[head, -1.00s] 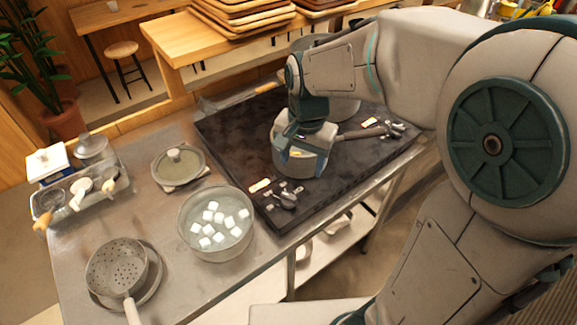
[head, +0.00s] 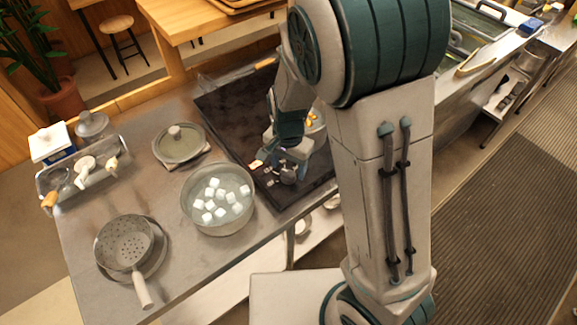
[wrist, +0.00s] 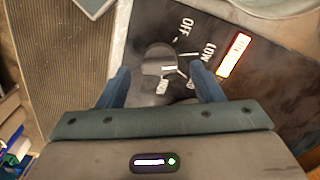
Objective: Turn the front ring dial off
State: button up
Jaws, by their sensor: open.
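The front ring dial (wrist: 157,58) is a grey round knob on the dark stove panel (wrist: 140,25), printed with OFF and LOW. An orange indicator (wrist: 234,55) beside it is lit. I cannot tell exactly where the dial points. In the head view the dial (head: 288,175) shows at the stove's near edge, partly covered by my gripper (head: 278,155). In the wrist view my gripper (wrist: 160,72) is open and empty, with one blue finger on each side of the dial. I cannot tell whether they touch it.
A pot of water with white cubes (head: 217,229) stands on the counter left of the stove. A lidded dish (head: 180,141), a strainer (head: 125,243) and a condiment tray (head: 82,176) are farther left. My arm hides much of the stove.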

jog(key=shift+f, duration=0.75)
jog(key=c, duration=1)
jog(key=n+b, duration=0.2)
jog(key=n, duration=0.2)
jog(key=shift+f+b, duration=0.1)
jog(key=shift+b, duration=0.3)
jog(key=shift+n+b, duration=1)
jog(key=shift+n, duration=1.4)
jog(key=o, duration=1)
